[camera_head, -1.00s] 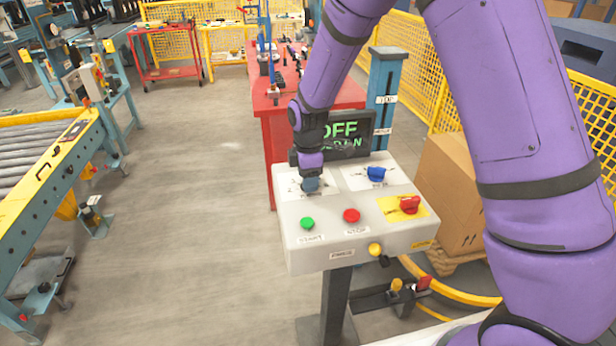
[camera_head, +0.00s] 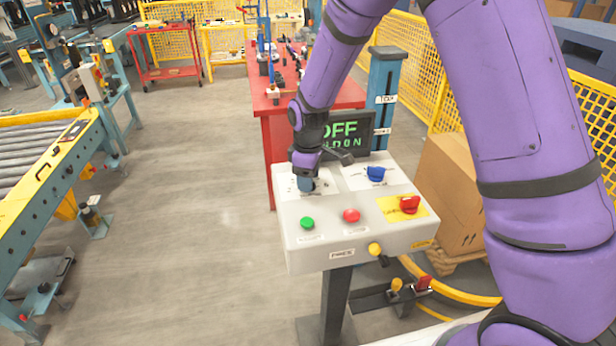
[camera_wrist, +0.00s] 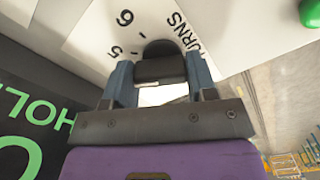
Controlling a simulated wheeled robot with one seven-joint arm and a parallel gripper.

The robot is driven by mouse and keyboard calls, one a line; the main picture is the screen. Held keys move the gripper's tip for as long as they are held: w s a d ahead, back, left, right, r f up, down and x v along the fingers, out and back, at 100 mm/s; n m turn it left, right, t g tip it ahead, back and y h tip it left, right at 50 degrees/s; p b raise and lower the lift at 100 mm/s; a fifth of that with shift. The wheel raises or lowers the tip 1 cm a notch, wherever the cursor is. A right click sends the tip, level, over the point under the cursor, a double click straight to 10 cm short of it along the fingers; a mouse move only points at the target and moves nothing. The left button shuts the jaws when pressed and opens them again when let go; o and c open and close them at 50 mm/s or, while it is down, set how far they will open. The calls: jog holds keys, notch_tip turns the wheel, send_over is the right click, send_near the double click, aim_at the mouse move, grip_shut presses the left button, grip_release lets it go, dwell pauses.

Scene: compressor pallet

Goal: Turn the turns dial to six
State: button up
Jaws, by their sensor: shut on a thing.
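The turns dial is a dark knob (camera_wrist: 160,68) on a white plate printed "TURNS", with the numbers 5 and 6 visible beside it in the wrist view. My gripper (camera_wrist: 158,80) has its two blue fingers shut on opposite sides of the knob. In the head view my gripper (camera_head: 306,184) points down onto the back left of the grey control box (camera_head: 310,257), hiding the knob there. The knob's pointer is hidden, so I cannot tell which number it is set to.
The box also carries a blue knob (camera_head: 376,174), a red switch (camera_head: 409,205) on a yellow plate, a green button (camera_head: 307,223) and a red button (camera_head: 351,215). A dark display (camera_head: 368,130) reading "OFF" stands behind. A carton (camera_head: 452,190) is at right.

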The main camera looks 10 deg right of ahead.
jog(key=m, duration=0.6)
jog(key=shift+m, duration=0.3)
jog(key=m, duration=0.5)
jog(key=shift+m, duration=0.4)
jog(key=o, duration=0.9)
jog(key=shift+o, duration=0.2)
notch_tip(320, 180, up, 11)
jog(key=shift+d, duration=0.1)
